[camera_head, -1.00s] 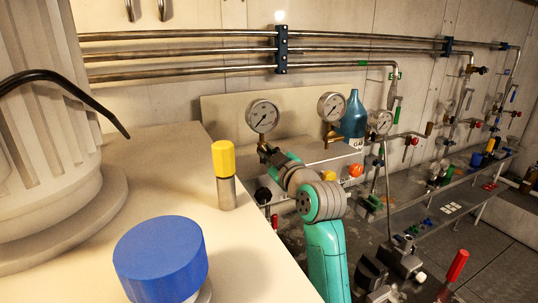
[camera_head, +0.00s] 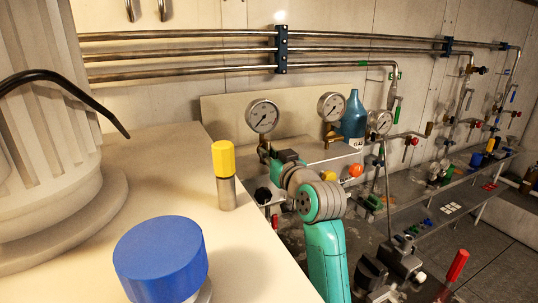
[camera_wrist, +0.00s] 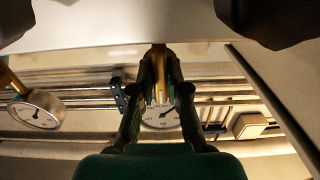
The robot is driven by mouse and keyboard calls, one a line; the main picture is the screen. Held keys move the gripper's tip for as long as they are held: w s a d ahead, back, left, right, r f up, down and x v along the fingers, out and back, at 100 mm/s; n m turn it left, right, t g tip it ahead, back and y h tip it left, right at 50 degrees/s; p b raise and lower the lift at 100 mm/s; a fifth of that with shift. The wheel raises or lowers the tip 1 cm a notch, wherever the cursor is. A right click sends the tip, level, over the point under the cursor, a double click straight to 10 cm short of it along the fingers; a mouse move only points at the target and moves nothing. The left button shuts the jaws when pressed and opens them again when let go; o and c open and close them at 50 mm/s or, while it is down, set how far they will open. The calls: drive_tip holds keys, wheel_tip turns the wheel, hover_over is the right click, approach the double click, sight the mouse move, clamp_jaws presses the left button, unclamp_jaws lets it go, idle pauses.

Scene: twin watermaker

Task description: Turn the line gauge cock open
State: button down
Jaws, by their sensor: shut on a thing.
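The left pressure gauge (camera_head: 263,116) stands on a short stem behind the pale counter in the head view. The same round gauge shows behind my fingers in the wrist view (camera_wrist: 161,118), partly covered. My gripper (camera_wrist: 160,94) is shut on a brass-coloured piece at this gauge's stem, which I take for the line gauge cock (camera_wrist: 159,56). The fingers stand on both sides of it. In the head view my arm's end reaches the foot of the left gauge and hides the cock and fingertips. How far the cock is turned cannot be told.
A second gauge (camera_head: 331,106) on a brass stem and a blue bottle (camera_head: 353,117) stand to the right. A yellow-capped cylinder (camera_head: 224,175) and a blue-capped jar (camera_head: 160,258) stand on the counter nearby. An orange knob (camera_head: 355,170) sits right of my arm.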

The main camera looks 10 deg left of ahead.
drive_tip(key=shift+f, duration=0.1)
idle(0.3)
drive_tip(key=c, duration=1.2)
unclamp_jaws()
drive_tip(key=shift+o, duration=0.2)
drive_tip(key=v, duration=1.2)
